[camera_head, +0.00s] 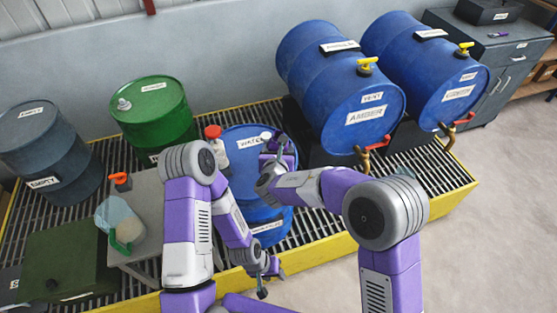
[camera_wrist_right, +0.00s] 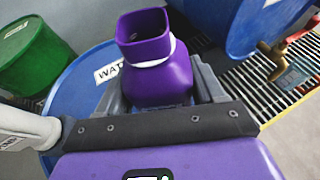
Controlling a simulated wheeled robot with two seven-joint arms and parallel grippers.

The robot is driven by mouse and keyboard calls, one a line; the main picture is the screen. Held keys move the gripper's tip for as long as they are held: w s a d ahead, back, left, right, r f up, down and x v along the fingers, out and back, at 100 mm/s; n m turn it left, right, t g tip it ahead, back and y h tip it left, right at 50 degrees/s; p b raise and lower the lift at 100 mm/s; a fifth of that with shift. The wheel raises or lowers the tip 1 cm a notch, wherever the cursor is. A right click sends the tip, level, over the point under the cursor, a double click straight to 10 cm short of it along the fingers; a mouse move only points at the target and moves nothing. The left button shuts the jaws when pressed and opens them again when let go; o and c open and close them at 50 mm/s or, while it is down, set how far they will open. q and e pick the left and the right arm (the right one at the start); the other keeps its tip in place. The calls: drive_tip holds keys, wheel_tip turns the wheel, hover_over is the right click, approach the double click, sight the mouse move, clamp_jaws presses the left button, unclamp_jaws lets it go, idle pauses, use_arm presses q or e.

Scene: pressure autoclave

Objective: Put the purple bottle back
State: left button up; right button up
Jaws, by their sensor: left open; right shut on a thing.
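The purple bottle (camera_wrist_right: 158,75), with a square mouth and a white neck ring, stands out between the fingers of my right gripper (camera_wrist_right: 165,95) in the right wrist view. That gripper is shut on it. In the head view my right gripper (camera_head: 280,148) is above the blue drum labelled WATER (camera_head: 240,134); the bottle is mostly hidden there by the gripper and wrist. My left gripper (camera_head: 265,284) is open and empty, low in front of the drum, near the yellow platform edge.
A red-capped white bottle (camera_head: 218,155) is on the water drum, left of my right gripper. Two blue drums (camera_head: 345,95) lie on their sides at right with brass taps (camera_head: 366,160). A green drum (camera_head: 150,112) and grey table (camera_head: 148,190) are left. The floor at right is clear.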

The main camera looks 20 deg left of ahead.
wheel_tip(320, 180, down, 4)
drive_tip(key=shift+r+b, duration=0.1)
drive_tip(key=shift+b, duration=0.45)
drive_tip(key=shift+r, duration=0.15)
drive_tip(key=shift+f, duration=0.2)
drive_tip(key=o, duration=1.3)
drive_tip(key=shift+c, duration=0.2)
